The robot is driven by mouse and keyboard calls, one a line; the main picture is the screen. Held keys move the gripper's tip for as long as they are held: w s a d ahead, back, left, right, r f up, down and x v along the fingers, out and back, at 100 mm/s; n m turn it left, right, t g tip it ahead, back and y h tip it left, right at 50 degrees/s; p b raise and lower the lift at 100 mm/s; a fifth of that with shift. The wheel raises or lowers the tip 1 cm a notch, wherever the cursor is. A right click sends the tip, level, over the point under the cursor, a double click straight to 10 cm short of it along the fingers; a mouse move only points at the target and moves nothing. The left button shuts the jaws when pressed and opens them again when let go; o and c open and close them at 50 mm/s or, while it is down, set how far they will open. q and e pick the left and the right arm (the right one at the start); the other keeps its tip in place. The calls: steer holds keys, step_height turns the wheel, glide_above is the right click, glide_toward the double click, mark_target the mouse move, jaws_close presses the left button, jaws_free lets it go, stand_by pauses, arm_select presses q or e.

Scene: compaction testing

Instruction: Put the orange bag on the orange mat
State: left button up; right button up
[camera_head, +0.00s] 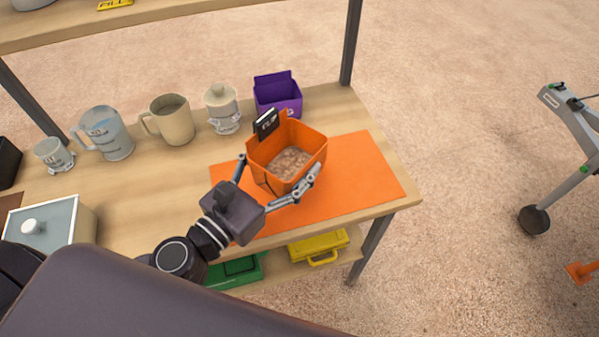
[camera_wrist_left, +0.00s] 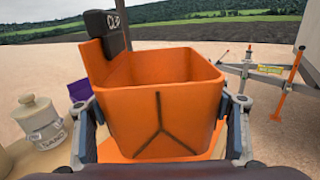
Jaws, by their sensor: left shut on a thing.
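The orange bag (camera_head: 276,172) is an open-topped, box-like container with a black tag and brownish contents. My left gripper (camera_head: 277,180) is shut on it, with one finger on each side. The bag is upright over the orange mat (camera_head: 362,172), which lies flat on the wooden table. I cannot tell whether the bag touches the mat or hangs just above it. In the left wrist view the orange bag (camera_wrist_left: 160,105) fills the middle, between the fingers of the left gripper (camera_wrist_left: 160,118). My right gripper is not in view.
A purple container (camera_head: 278,97) stands behind the mat. A yellow case (camera_head: 318,245) is on the lower shelf. The mat's right part is clear.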

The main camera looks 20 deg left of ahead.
mark_target(292, 157)
arm_select(q)
steer(key=w+r+h, duration=0.1)
steer(key=w+r, duration=0.1)
steer(key=w+a+r+m+g+h+p, duration=0.1)
steer(key=w+r, duration=0.1)
steer(key=w+r+m+h, duration=0.1)
steer(key=w+r, duration=0.1)
steer(key=shift+w+a+r+g+p, duration=0.2)
steer(key=shift+w+g+p, duration=0.2)
step_height(292, 157, down, 15)
steer(key=b, duration=0.8)
steer(key=shift+w+a+b, duration=0.1)
steer(key=shift+b, duration=0.25)
steer(key=shift+f+b, duration=1.2)
steer(key=shift+f, duration=1.1)
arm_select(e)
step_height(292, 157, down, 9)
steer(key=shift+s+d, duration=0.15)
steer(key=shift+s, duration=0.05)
arm_select(q)
steer(key=shift+f, duration=0.2)
steer(key=o, duration=1.3)
steer(key=shift+m+h, duration=0.3)
steer(key=shift+r, duration=0.1)
